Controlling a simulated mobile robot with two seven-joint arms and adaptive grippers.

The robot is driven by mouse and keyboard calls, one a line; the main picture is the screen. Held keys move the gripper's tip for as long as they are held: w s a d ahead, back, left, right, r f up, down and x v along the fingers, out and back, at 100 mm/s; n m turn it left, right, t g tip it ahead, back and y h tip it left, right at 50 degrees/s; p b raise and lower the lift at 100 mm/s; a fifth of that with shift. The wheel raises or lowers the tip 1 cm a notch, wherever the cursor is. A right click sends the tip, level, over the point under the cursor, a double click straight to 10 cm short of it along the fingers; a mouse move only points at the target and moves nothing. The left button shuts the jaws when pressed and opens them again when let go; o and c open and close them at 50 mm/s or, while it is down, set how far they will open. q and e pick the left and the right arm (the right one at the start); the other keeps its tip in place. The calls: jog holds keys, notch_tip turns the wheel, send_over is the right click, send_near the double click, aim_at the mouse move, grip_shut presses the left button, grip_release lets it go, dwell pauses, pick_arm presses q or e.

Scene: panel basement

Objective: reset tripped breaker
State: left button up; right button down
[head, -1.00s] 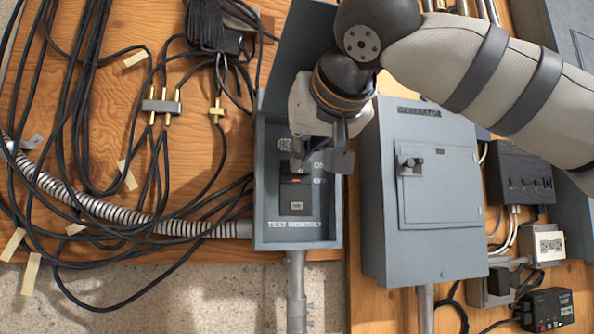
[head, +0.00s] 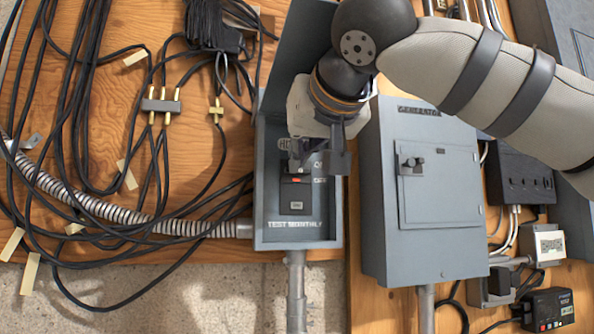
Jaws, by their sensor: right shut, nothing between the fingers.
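The breaker (head: 297,195) sits in an open grey box (head: 265,222) marked "TEST MONTHLY", left of centre in the head view. It is dark, with a small red-orange mark near its top and a pale button low on its face. My right gripper (head: 318,165) reaches down from above into the box, over the upper part of the breaker. Its fingers are shut and empty. They cover the breaker's lever and part of the ON/OFF lettering; I cannot tell whether they touch the lever. My left gripper is not in view.
A grey GENERATOR box (head: 430,235) with a latch stands close on the right. Black cables (head: 80,100) and a ribbed conduit (head: 110,212) fill the wooden panel on the left. The grey box's raised lid (head: 300,40) is behind my right arm.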

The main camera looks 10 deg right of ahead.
jog(key=shift+f, duration=1.2)
dwell(0.8)
jog(key=shift+r, duration=0.25)
jog(key=s, duration=0.7)
dwell(0.5)
jog(key=shift+d, duration=0.1)
